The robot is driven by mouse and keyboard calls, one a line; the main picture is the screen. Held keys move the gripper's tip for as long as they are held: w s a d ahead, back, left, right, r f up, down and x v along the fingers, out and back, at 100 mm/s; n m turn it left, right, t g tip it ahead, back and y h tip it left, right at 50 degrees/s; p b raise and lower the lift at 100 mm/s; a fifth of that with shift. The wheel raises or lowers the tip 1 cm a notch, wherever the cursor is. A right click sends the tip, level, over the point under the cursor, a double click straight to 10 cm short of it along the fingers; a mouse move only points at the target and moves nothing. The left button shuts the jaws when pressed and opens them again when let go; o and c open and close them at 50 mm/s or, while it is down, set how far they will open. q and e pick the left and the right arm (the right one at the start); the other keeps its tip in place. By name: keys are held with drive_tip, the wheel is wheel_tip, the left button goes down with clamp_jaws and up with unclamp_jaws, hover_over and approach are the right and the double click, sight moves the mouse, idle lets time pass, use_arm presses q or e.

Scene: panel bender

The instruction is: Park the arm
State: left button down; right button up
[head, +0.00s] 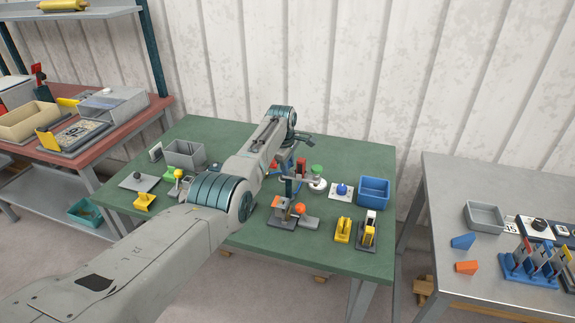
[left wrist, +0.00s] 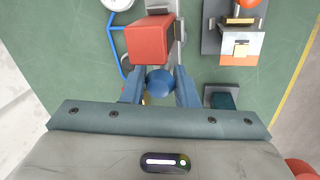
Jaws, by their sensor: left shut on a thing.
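My left gripper (head: 287,163) reaches over the green table (head: 225,140) in the head view, its wrist bent downward. In the left wrist view its two blue fingers (left wrist: 160,92) are shut on a blue ball knob (left wrist: 160,80). A red block (left wrist: 150,40) sits just beyond the knob, beside a grey bar (left wrist: 178,22). I cannot tell how the knob joins the parts beneath. In the head view my arm partly hides this spot. My right gripper is in neither view.
Near the gripper are an orange ball (head: 300,208), a green knob (head: 317,170), a blue ball on a white plate (head: 342,189) and a blue bin (head: 374,191). Yellow blocks (head: 343,230) stand at the front right. A grey bin (head: 185,153) stands left. A grey table (head: 450,190) stands right.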

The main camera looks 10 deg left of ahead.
use_arm(q)
drive_tip(key=c, duration=1.3)
unclamp_jaws()
drive_tip(key=shift+o, duration=0.6)
drive_tip(key=shift+r, duration=0.5)
wheel_tip(320, 180, up, 10)
drive_tip(key=s+b, duration=0.2)
drive_tip(key=shift+a+f, duration=0.2)
drive_tip(key=shift+a, duration=0.15)
